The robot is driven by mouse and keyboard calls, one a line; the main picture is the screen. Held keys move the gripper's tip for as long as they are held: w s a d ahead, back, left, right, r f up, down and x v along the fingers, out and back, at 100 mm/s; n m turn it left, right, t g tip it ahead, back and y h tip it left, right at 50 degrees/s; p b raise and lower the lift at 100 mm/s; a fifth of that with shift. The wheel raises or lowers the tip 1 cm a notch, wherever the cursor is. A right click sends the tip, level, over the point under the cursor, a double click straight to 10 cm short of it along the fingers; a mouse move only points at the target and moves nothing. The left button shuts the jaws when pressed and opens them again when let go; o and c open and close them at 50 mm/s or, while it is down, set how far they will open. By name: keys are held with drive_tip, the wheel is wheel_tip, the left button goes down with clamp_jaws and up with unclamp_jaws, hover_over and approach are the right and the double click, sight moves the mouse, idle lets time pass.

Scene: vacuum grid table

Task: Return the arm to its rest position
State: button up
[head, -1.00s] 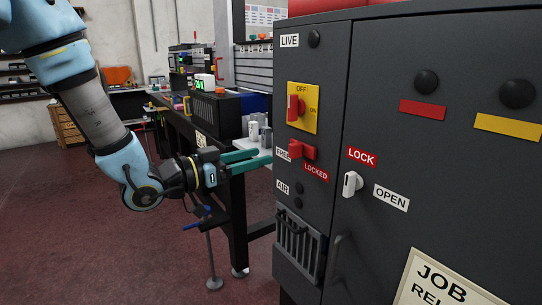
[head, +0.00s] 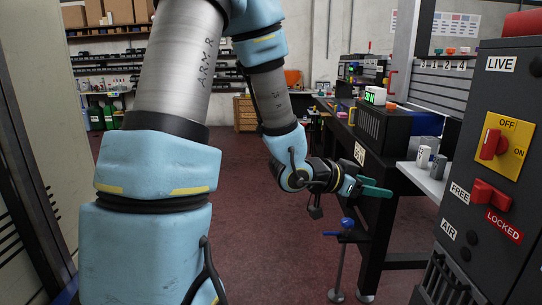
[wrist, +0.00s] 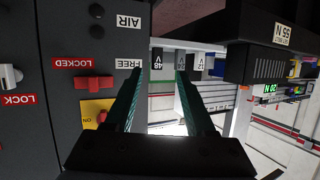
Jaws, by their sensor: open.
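My gripper (head: 384,187) is in the middle right of the head view, at the end of my blue and grey arm. Its two green fingers are spread apart with nothing between them. They point right, towards the dark control cabinet (head: 490,90), and appear clear of it. In the wrist view the open fingers (wrist: 162,78) reach forward. Past their tips are several dark blocks, one labelled 48 V (wrist: 157,62). My upper arm covers much of the left half of the head view.
The cabinet's yellow OFF/ON switch (head: 508,145) and red FREE/LOCKED handle (head: 490,195) are right of my gripper. Grey and white cylinders (head: 423,157) stand on a pale shelf (head: 425,180). A blue-handled stand (head: 347,238) is below my gripper. Red floor (head: 265,215) lies open left of it.

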drive_tip(key=w+a+n+t+y+p, duration=0.1)
drive_tip(key=w+a+n+y+p, duration=0.15)
drive_tip(key=a+y, duration=0.45)
drive_tip(key=w+a+n+t+y+p, duration=0.15)
drive_tip(key=w+a+n, duration=0.25)
drive_tip(key=a, duration=0.7)
drive_tip(key=s+a+r+n+g+y+p, duration=0.1)
drive_tip(key=s+a+n+g+y+p, duration=0.1)
drive_tip(key=s+a+n+g+y, duration=0.2)
drive_tip(key=s+a+n+g, duration=0.1)
drive_tip(key=s+a+n, duration=0.2)
drive_tip(key=s+a, duration=0.3)
drive_tip(key=shift+s+a+r+y, duration=0.25)
drive_tip(key=shift+s+a+y, duration=0.1)
drive_tip(key=shift+a, duration=1.8)
drive_tip(key=shift+d, duration=0.1)
